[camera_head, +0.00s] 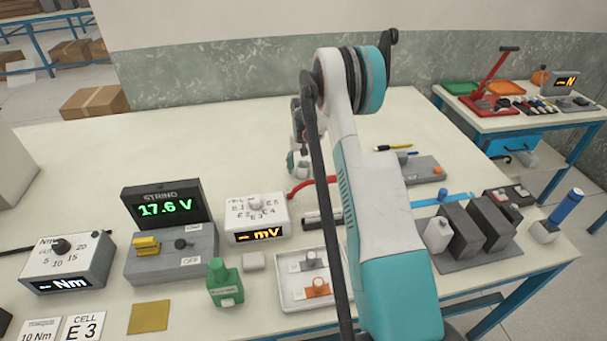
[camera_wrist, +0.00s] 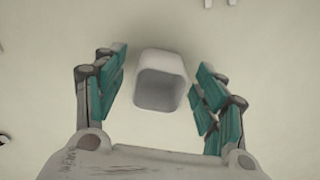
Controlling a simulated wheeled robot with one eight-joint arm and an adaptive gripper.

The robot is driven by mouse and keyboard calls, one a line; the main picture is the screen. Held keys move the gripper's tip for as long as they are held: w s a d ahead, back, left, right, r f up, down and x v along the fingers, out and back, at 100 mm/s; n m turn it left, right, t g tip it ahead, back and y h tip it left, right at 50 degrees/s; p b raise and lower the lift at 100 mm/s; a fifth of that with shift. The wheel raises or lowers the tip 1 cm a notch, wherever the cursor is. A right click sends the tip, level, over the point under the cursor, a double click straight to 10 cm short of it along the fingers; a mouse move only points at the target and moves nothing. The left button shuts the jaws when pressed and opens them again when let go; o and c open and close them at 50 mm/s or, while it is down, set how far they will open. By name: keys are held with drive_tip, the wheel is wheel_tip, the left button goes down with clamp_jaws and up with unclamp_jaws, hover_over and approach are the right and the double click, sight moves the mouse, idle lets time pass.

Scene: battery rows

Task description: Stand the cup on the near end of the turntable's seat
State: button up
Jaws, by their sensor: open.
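A white cup (camera_wrist: 161,78) with a rounded-square mouth shows in the wrist view, its grey inside facing the camera. My gripper (camera_wrist: 162,66) is open, with one teal-padded finger on each side of the cup. A gap shows between the cup and each finger, so it is not clasped. In the head view my gripper (camera_head: 297,160) is small and partly hidden behind my arm, over the table's middle. I cannot make out the cup there. I cannot identify the turntable or its seat in either view; my arm covers part of the table.
On the table (camera_head: 90,150) stand a green-lit voltage meter (camera_head: 165,207), a dial meter (camera_head: 257,218), a green bottle (camera_head: 222,283) and a white tray (camera_head: 290,298). Dark blocks (camera_head: 465,232) stand at the right. The table's back left is clear.

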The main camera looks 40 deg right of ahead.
drive_tip(key=c, duration=1)
drive_tip(key=shift+r, duration=0.1)
drive_tip(key=shift+c, duration=0.2)
